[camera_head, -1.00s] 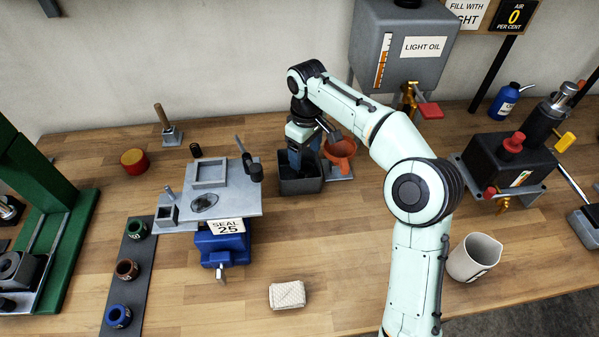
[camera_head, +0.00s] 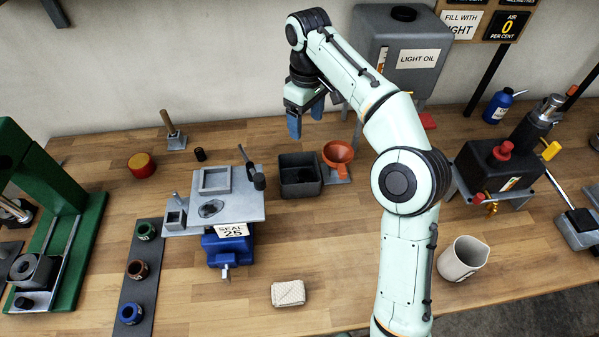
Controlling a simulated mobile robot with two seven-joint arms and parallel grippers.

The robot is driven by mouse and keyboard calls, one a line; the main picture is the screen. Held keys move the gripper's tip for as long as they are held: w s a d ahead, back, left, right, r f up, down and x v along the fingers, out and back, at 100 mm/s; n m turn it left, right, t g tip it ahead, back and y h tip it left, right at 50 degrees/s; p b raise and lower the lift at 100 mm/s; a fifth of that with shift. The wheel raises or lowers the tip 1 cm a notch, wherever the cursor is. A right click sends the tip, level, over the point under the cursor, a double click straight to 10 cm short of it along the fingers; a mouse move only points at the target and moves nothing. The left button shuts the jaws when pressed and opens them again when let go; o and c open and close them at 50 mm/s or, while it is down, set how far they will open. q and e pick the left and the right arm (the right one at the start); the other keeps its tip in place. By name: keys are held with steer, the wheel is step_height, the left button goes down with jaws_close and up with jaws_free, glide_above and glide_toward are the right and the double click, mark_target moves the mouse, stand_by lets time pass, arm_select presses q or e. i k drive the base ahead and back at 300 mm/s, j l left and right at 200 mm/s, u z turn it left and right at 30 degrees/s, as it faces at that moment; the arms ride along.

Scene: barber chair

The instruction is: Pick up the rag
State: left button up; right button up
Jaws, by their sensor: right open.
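The rag (camera_head: 288,293) is a small, folded, cream-coloured cloth. It lies flat on the wooden bench near the front edge, right of and in front of the blue vise. My right gripper (camera_head: 306,122) has blue fingers and points down. It is open and empty, raised above the back of the bench behind the dark square bin. It is well behind the rag and apart from it. My left gripper does not show.
The dark bin (camera_head: 299,175) and orange funnel (camera_head: 338,155) stand below my right gripper. A blue vise (camera_head: 228,250) with a grey plate (camera_head: 217,207) is left of the rag. The bench around the rag is clear.

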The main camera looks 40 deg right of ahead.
mark_target(291, 293)
steer(key=k+j, duration=1.1)
steer(key=k, duration=0.2)
